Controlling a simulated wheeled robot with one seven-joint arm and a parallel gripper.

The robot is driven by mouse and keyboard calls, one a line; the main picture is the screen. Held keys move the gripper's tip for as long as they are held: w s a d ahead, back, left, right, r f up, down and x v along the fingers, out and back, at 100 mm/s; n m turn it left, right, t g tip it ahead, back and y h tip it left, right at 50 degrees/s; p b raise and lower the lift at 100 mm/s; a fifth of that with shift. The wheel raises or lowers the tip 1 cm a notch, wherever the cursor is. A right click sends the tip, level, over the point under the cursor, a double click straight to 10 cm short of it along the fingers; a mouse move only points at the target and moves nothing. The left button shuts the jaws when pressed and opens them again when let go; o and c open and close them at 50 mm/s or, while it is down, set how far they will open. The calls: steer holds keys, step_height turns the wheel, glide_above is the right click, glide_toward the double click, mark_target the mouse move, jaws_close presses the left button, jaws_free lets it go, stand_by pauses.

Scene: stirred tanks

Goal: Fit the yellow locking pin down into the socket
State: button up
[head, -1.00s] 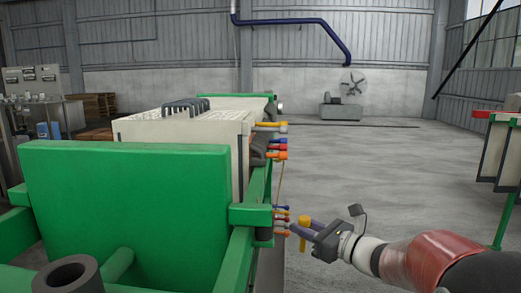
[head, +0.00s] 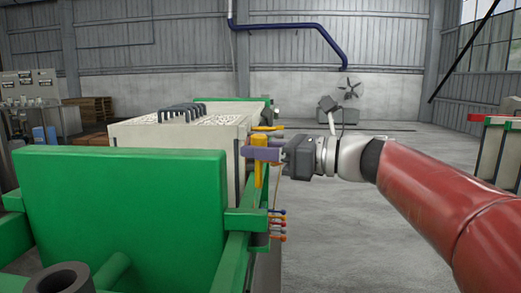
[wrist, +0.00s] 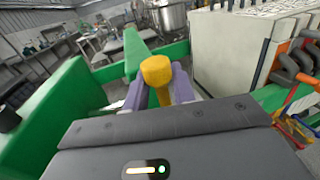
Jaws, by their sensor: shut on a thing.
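The yellow locking pin (head: 260,176) is upright in my gripper (head: 261,154), with its lower end hanging down. In the wrist view, its round yellow head (wrist: 157,70) stands between the two purple fingers, which are closed on it. In the head view, the pin hangs above a green bracket (head: 246,217) with a dark sleeve (head: 260,240) under its end. No socket opening shows there, and I cannot tell whether the pin's tip touches the bracket.
A large green plate (head: 120,205) stands to the left of the pin. A dark hollow tube (head: 65,280) is at lower left. Small coloured-tip levers (head: 278,225) stick out beside the bracket.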

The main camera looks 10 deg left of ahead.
mark_target(261, 183)
steer(key=shift+d+f, duration=0.1)
steer(key=shift+f+b, duration=1.9)
steer(key=shift+f, duration=0.95)
steer(key=shift+p, duration=0.6)
steer(key=shift+f+b, duration=1.4)
steer(key=shift+f, duration=0.6)
steer(key=shift+r, duration=0.15)
steer(key=shift+r+p, duration=1.55)
steer(key=shift+p, duration=0.2)
steer(key=shift+p, duration=0.3)
